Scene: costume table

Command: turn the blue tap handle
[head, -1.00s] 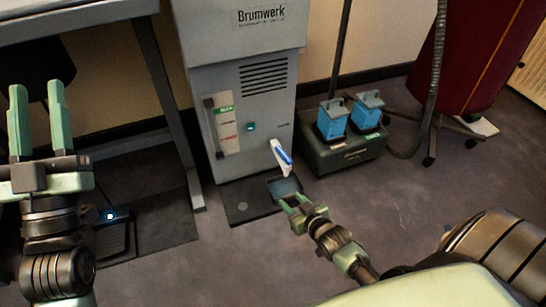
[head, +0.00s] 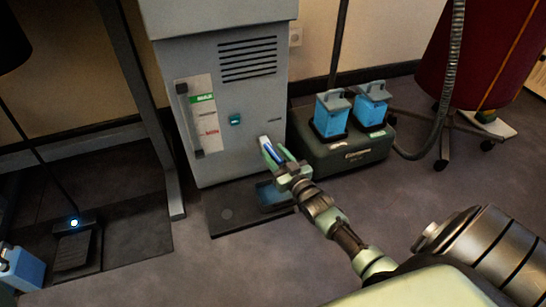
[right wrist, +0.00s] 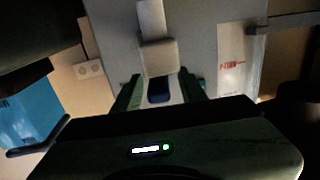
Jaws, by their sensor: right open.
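The blue tap handle (head: 273,151) sits on a white tap at the front of the grey machine (head: 230,165), low on its right side. My right gripper (head: 278,156) is at the handle, open, with a green finger on each side of it. In the right wrist view the blue handle (right wrist: 158,91) shows between the two fingers of my right gripper (right wrist: 160,88), below the white tap body (right wrist: 159,57). I cannot tell whether either finger touches it. My left gripper is out of view.
A blue tray (head: 272,195) lies on the dark mat (head: 228,216) under the tap. To the right, two blue canisters (head: 331,117) stand on a dark green box (head: 345,153). A pedal (head: 75,248) lies at left, near another blue container (head: 22,268). Floor in front is clear.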

